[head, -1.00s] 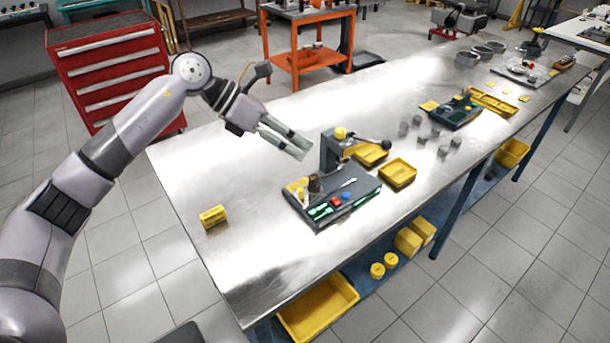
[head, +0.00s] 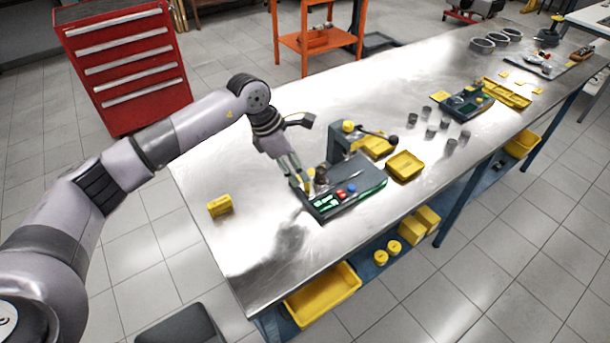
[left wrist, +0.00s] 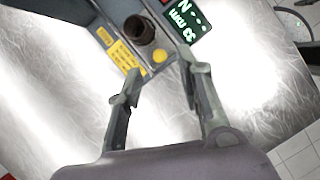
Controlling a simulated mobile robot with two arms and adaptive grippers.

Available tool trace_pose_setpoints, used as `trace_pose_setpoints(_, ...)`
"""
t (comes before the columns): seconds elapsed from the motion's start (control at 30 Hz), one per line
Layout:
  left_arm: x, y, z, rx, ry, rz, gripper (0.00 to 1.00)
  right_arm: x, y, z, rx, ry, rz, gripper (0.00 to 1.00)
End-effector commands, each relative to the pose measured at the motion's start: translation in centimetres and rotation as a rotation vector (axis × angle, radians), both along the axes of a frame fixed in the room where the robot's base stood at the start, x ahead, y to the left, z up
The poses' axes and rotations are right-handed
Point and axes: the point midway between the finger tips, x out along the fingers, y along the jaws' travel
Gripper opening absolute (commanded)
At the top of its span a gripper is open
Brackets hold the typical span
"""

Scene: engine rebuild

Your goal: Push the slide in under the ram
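The small press (head: 344,145) stands on the steel bench with its lever out to the right; I cannot make out the underside of its ram. In front of it is a dark base with a green display (head: 326,203) and red and blue buttons. A dark brown round part (left wrist: 138,29) stands on the base, beside a yellow label (left wrist: 125,57) and a yellow knob (left wrist: 160,56), which seems to be on the slide. The slide's outline is unclear. My left gripper (head: 299,186) is open and empty at the base's near left end. In the wrist view its fingers (left wrist: 162,68) are either side of the knob.
A yellow block (head: 220,205) lies on the bench to the left. Yellow trays (head: 404,166) stand right of the press, with several grey cylinders (head: 430,132) beyond. A red tool cabinet (head: 125,65) stands behind.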

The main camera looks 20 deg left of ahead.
Motion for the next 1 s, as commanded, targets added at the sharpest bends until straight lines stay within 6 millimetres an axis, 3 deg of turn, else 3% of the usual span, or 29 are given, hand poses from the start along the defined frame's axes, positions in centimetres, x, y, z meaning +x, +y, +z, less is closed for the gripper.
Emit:
trace_pose_setpoints(0.2,0.6,-1.3,-3.3,-0.002,0.003,0.001,0.34,0.4,0.1,1.2,0.001,-0.006,-0.001,0.4)
trace_pose_setpoints(0.37,0.8,-1.8,-4.7,0.0,0.002,0.001,0.34,0.4,0.1,1.4,0.001,-0.006,0.0,0.4)
trace_pose_setpoints(0.7,0.9,-1.8,-5.0,0.0,0.0,0.001,0.33,0.4,0.0,1.4,0.0,-0.006,0.0,0.4)
trace_pose_setpoints(1.0,0.9,-1.8,-4.9,0.0,0.0,0.001,0.13,0.4,-0.3,1.4,-0.003,-0.006,0.002,0.4)
